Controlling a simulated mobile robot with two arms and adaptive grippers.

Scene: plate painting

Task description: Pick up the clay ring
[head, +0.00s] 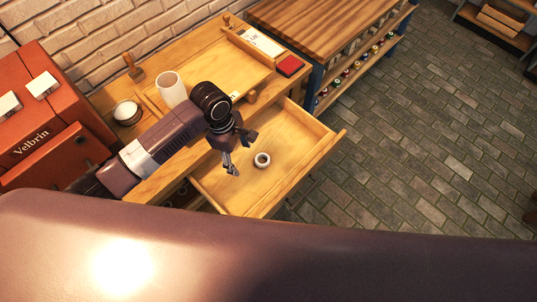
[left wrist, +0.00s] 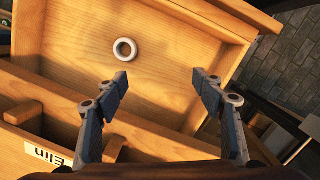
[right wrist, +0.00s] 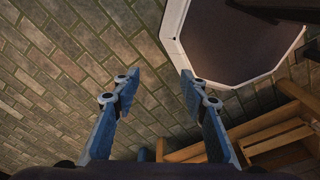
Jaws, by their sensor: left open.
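The clay ring (head: 262,165) is small and pale, and lies flat in the open wooden drawer (head: 225,196). In the left wrist view the ring (left wrist: 116,50) lies on the drawer floor, beyond and left of the gap between my fingertips. My left gripper (head: 239,153) is over the drawer, to the left of the ring in the head view. Its fingers are apart and nothing is between them. My right gripper (right wrist: 160,74) shows only in its own wrist view; its fingers are apart and empty above the paved floor.
The desk top (head: 205,63) behind the drawer holds a white cup (head: 171,89), a small round pot (head: 127,112) and a red pad (head: 290,66). A red machine (head: 45,115) stands at the left. A wooden bench (head: 325,30) stands at the back. The paved floor (head: 430,130) at right is open.

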